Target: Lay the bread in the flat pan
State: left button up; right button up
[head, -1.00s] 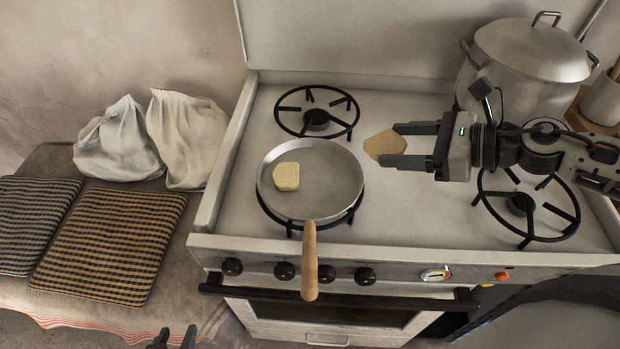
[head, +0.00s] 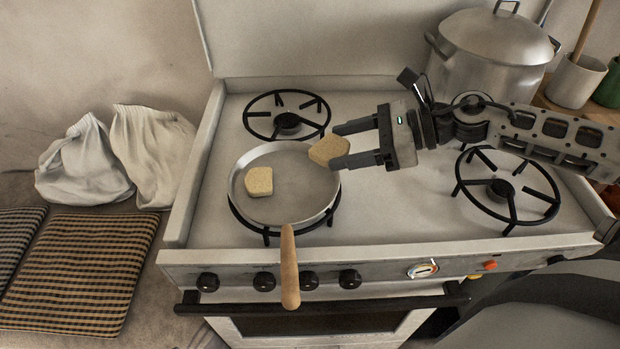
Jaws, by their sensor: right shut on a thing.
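The flat pan (head: 287,207) sits on the front left burner of the stove, its wooden handle pointing toward me. One slice of bread (head: 259,181) lies flat in the left part of the pan. My right gripper (head: 340,147) comes in from the right and is shut on a second slice of bread (head: 327,150). It holds this slice above the pan's right rim, covering part of the rim in the picture. My left gripper is not seen.
A large lidded pot (head: 490,62) stands at the back right of the stove. The back left burner (head: 287,120) and front right burner (head: 505,190) are bare. White cloth sacks (head: 150,155) and checked cushions (head: 85,275) lie to the left.

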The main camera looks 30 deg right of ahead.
send_over(311, 183)
notch_tip(311, 183, down, 6)
jog(key=shift+d+r+p, duration=0.1)
jog(key=shift+p, duration=0.2)
notch_tip(311, 183, down, 3)
jog(key=shift+w+f+p, duration=0.1)
jog(key=shift+p, duration=0.2)
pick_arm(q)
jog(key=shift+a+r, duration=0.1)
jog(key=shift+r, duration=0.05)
pick_arm(e)
jog(key=shift+f, duration=0.2)
jog(key=shift+f+b, duration=0.25)
jog(key=shift+b, duration=0.05)
jog(key=o, duration=0.9)
jog(key=shift+r, duration=0.1)
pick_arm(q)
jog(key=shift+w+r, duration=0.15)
pick_arm(e)
jog(key=shift+o, duration=0.3)
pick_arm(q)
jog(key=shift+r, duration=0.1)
pick_arm(e)
jog(key=shift+r, duration=0.1)
